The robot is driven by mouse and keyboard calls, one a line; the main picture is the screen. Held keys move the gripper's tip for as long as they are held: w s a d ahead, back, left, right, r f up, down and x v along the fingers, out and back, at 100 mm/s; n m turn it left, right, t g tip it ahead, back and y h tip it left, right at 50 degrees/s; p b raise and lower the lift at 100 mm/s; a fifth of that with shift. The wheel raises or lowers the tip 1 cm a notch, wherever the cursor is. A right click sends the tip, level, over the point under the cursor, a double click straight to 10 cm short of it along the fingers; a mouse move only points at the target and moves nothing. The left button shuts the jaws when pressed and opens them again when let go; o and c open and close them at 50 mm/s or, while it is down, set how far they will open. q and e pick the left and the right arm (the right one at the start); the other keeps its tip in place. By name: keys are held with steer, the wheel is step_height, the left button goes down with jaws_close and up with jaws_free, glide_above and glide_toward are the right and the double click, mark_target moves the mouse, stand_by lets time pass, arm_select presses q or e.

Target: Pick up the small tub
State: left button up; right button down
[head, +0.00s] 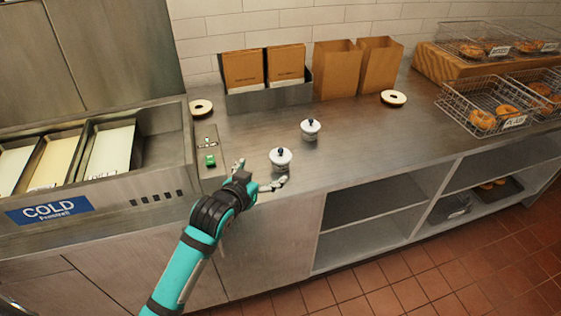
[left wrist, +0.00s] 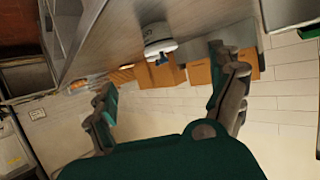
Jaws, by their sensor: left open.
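Two white lidded tubs with dark blue knobs stand upright on the steel counter. The nearer tub (head: 280,160) is close to the front edge; the farther tub (head: 310,130) is behind it to the right and looks smaller. My left gripper (head: 262,171) is open and empty at the counter's front edge, just left of and in front of the nearer tub. Its fingers are spread and the tub appears beyond them. In the left wrist view a white tub (left wrist: 160,46) shows past the open fingers of the left gripper (left wrist: 163,78). My right gripper is not in view.
A cold well (head: 75,207) with trays stands left. Wire bagel baskets (head: 460,110) stand right. The counter right of the tubs is clear.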

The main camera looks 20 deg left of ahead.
mark_target(279, 158)
arm_select(q)
steer(key=p+x, duration=0.1)
steer(key=x, duration=0.8)
steer(key=p+x, duration=0.1)
steer(key=x, duration=0.3)
steer(key=shift+w+r, duration=0.1)
steer(key=shift+w, duration=0.1)
steer(key=shift+w+f, duration=0.2)
steer(key=shift+w, duration=0.2)
steer(key=shift+c, duration=0.4)
steer(key=c, duration=1.3)
steer(key=shift+o, duration=0.2)
steer(key=shift+r, duration=0.1)
